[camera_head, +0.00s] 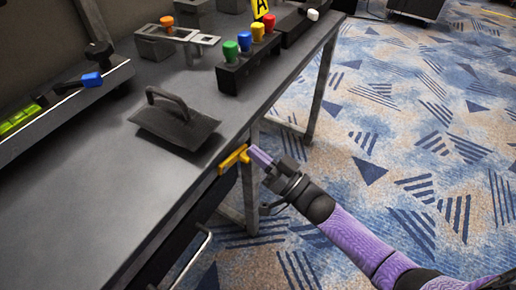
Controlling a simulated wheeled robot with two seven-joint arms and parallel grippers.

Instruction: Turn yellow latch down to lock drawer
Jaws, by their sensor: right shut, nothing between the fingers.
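The yellow latch (233,159) sits at the front edge of the dark table, near the middle of the camera_head view. It looks like a short bar sticking out from the edge, slanting up to the right. My right gripper (257,155) is shut and empty, with its purple fingertips at the latch's outer end. I cannot tell whether they touch it. A bent metal handle (199,244) shows below the tabletop, probably on the drawer, whose front is mostly hidden under the edge. My left gripper is not in view.
On the table (105,200) lie a black plate with a handle (175,120) and a block with several coloured knobs (247,62). A rail with a blue-tipped lever (92,80) stands at the left. Table legs (322,85) stand near my right gripper. The carpet (400,110) at the right is clear.

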